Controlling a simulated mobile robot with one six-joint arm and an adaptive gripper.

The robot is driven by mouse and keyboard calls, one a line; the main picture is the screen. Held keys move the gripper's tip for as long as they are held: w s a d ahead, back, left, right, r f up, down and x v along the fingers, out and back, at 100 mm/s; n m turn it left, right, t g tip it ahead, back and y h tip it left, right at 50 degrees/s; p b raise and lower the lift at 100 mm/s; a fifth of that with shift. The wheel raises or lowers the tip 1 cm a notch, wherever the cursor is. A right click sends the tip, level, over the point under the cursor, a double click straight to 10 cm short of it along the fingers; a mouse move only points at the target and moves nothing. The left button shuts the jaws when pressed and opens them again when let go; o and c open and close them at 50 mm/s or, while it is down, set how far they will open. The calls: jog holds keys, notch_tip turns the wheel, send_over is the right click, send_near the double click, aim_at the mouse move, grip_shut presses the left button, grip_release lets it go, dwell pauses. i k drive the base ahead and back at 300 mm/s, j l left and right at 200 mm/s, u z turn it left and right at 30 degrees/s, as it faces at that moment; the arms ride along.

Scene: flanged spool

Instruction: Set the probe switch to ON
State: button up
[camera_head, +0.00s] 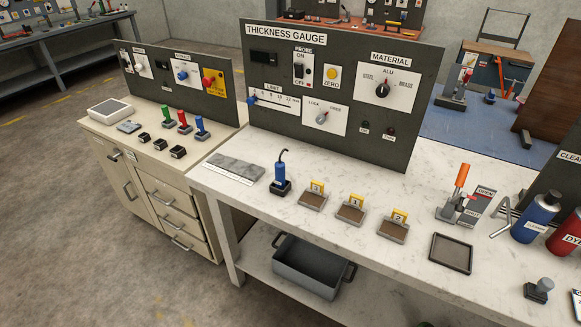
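The probe switch (299,70) is a small black switch on a white plate, under the PROBE label on the dark THICKNESS GAUGE panel (270,120). OFF is printed at the plate's lower end. The gauge's display (264,58) looks dark. My gripper is not in view.
The yellow ZERO button (332,73) is just right of the switch. The LIMIT slider (252,99) and LOCK/FREE knob (321,118) are below. A blue probe (280,173) stands upright on the white bench (330,170), with numbered blocks (351,211) to its right.

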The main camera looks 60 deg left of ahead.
aim_at(299, 67)
jog(key=j+u, duration=0.1)
jog(key=u, duration=1.65)
jog(key=i+j+u, duration=0.45)
jog(key=u, duration=0.3)
jog(key=i+l, duration=0.05)
jog(key=i, duration=0.05)
